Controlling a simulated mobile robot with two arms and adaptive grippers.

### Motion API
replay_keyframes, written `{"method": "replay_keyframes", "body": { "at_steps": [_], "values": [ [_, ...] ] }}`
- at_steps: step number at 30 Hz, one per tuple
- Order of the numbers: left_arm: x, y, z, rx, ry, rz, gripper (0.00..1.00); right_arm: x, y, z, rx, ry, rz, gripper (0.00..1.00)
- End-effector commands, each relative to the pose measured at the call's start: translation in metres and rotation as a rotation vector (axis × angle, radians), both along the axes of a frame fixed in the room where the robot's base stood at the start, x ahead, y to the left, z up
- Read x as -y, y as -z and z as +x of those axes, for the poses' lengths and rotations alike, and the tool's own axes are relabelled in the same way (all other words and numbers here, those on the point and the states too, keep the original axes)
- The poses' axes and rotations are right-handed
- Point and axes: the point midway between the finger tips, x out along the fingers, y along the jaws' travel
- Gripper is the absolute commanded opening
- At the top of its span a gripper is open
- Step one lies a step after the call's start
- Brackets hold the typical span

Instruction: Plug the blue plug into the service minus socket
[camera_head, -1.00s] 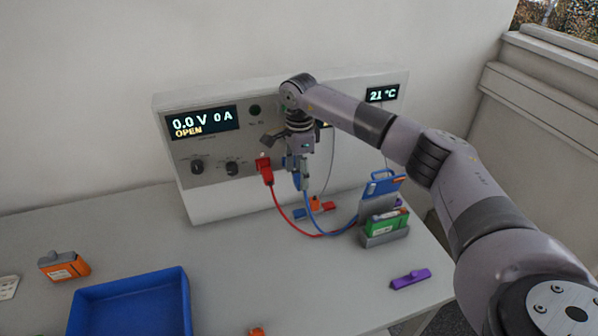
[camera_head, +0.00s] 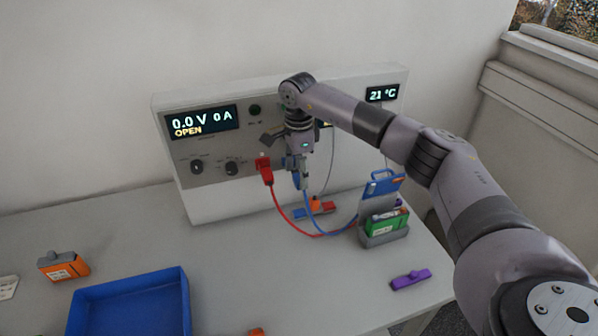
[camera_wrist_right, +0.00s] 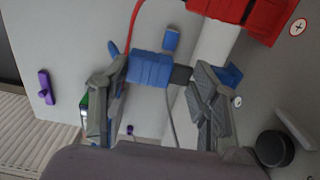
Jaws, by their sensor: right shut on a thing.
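The blue plug (camera_head: 297,180) is in my right gripper (camera_head: 301,172), in front of the cycler panel and just right of the red plug (camera_head: 264,172). In the right wrist view the blue plug (camera_wrist_right: 149,69) lies between both fingers of my right gripper (camera_wrist_right: 158,85), its dark end toward the panel. A small round label (camera_wrist_right: 238,101) and a blue part (camera_wrist_right: 230,75) on the panel side are partly hidden by a finger; I cannot tell whether the blue part is the minus socket. The red plug (camera_wrist_right: 245,10) sits at the panel beside a plus label (camera_wrist_right: 298,27). My left gripper is out of view.
The cycler (camera_head: 215,205) stands at the back; its display reads 0.0 V, 0 A, OPEN. Red and blue cables run toward a grey holder (camera_head: 384,238) at right. A blue tray (camera_head: 128,275), orange block (camera_head: 62,266) and purple piece (camera_head: 410,279) lie on the table.

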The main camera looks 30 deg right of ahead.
Motion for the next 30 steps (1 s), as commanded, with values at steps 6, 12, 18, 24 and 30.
{"method": "replay_keyframes", "body": {
  "at_steps": [6, 12, 18, 24, 30],
  "values": [
    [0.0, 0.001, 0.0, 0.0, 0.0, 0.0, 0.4, 0.001, 0.0, 0.003, 0.0, 0.001, 0.0, 0.32],
    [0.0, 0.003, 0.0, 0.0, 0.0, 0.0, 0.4, 0.001, 0.0, 0.005, 0.0, 0.0, 0.0, 0.32],
    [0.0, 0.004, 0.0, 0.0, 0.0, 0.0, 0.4, 0.002, 0.0, 0.008, 0.0, 0.0, 0.0, 0.32],
    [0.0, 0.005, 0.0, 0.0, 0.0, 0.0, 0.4, 0.002, 0.0, 0.011, 0.003, 0.0, 0.0, 0.32],
    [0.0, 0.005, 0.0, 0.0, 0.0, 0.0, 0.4, 0.003, -0.001, 0.012, 0.006, 0.001, 0.0, 0.32]
  ]
}}
